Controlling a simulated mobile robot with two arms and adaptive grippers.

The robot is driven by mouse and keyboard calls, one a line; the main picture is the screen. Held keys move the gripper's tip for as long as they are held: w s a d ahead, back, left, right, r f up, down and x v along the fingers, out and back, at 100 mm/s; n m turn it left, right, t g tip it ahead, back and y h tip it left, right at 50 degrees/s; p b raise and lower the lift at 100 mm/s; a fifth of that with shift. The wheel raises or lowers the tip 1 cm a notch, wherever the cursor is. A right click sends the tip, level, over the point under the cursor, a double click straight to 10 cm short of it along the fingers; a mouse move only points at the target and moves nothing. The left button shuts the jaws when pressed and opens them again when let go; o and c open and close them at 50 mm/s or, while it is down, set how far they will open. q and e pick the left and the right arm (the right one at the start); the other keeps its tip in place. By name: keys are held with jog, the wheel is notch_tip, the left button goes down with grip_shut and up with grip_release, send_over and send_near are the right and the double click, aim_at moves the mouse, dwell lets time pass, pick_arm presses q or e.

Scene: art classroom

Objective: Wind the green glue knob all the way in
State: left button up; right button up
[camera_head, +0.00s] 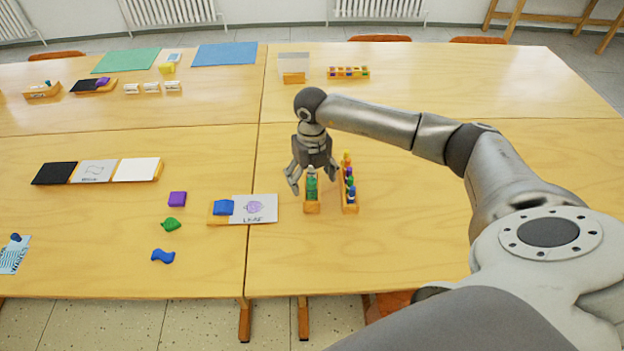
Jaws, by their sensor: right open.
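The green glue (312,190) stands upright in a small wooden holder (312,208) on the front right table. Its top shows pale between the fingers, and the knob itself is too small to make out. My right gripper (312,176) comes down from above with its fingers spread open on either side of the glue's upper part. I cannot tell whether the fingers touch it. My left gripper is not in view.
Just right of the glue stands a wooden rack (350,205) with several colored pieces. To the left lie a LEAF card (258,208) with a blue block (223,207), a purple block (177,198) and a green leaf (171,224). The table's right side is clear.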

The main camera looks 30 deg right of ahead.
dwell(0.6)
jog(key=m+p, duration=0.2)
jog(key=m, duration=0.3)
jog(key=shift+r, duration=0.1)
jog(key=m+p, duration=0.1)
jog(key=m, duration=0.3)
jog(key=shift+p, duration=0.35)
jog(key=shift+m+p, duration=0.3)
jog(key=shift+m, duration=0.9)
jog(key=shift+c, duration=0.3)
jog(key=c, duration=1.5)
